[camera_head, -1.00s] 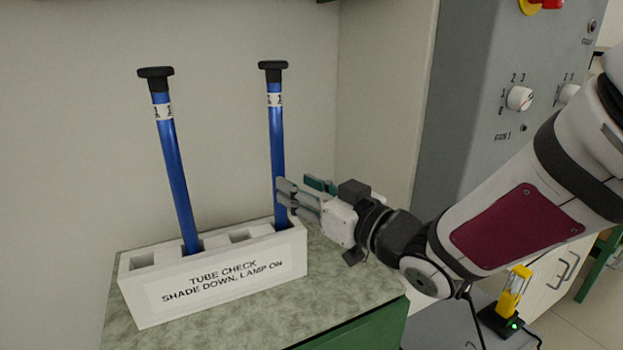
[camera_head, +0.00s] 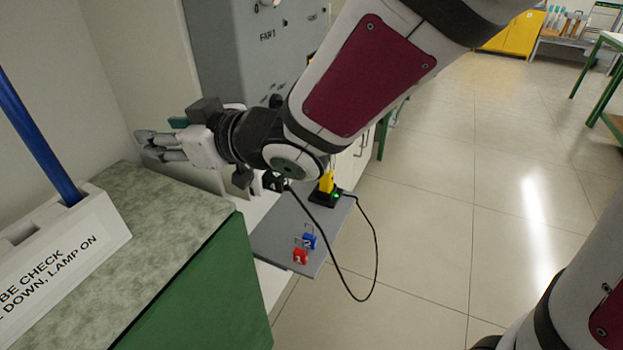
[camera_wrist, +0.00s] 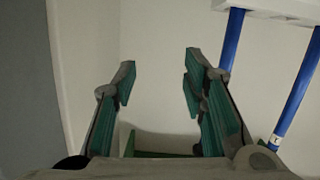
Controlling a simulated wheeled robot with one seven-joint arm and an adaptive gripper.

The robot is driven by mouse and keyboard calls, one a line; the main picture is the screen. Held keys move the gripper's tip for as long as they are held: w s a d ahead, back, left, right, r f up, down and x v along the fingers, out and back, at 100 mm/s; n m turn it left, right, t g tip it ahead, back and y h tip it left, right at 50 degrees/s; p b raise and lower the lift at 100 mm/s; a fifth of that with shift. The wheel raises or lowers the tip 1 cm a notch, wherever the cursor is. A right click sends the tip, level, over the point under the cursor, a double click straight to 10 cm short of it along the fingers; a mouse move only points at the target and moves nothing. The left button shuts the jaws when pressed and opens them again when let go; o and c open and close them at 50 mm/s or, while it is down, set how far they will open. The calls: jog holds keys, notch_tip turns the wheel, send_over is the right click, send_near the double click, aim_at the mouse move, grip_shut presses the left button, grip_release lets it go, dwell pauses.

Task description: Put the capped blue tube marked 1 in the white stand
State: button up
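In the head view a blue tube (camera_head: 38,140) stands in the white stand (camera_head: 105,236) at the left edge. Its top is outside the picture. The wrist view shows two blue tubes, one nearer the gripper (camera_wrist: 232,42) and one at the right (camera_wrist: 299,92) with a white marked band low in the picture. Both reach the white stand (camera_wrist: 275,10) at the top right. The caps are not visible in either current view. My gripper (camera_wrist: 158,68) is open with nothing between its fingers. In the head view it (camera_head: 143,146) is right of the stand, apart from the tube.
The stand sits on a speckled bench top (camera_head: 165,220) with a green front (camera_head: 210,295). A grey control panel (camera_head: 240,50) rises behind. Open floor lies right.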

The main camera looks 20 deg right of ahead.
jog(key=s+d+f+m+h, duration=0.1)
jog(key=s+d+m+h, duration=0.1)
jog(key=d+h, duration=0.35)
jog(key=s+d+f+m+g+h, duration=0.1)
jog(key=d+m+h, duration=0.15)
jog(key=d, duration=0.65)
jog(key=s+d+m+h, duration=0.2)
jog(key=d+h, duration=0.1)
jog(key=d, duration=0.5)
jog(key=s+d+f+m+g, duration=0.1)
jog(key=s+g, duration=0.3)
jog(key=s, duration=0.7)
jog(key=s+d+f+m+g, duration=0.2)
jog(key=s+d+m+g, duration=0.1)
jog(key=s, duration=0.9)
jog(key=shift+d+g, duration=0.4)
jog(key=shift+d, duration=0.2)
jog(key=shift+s, duration=0.1)
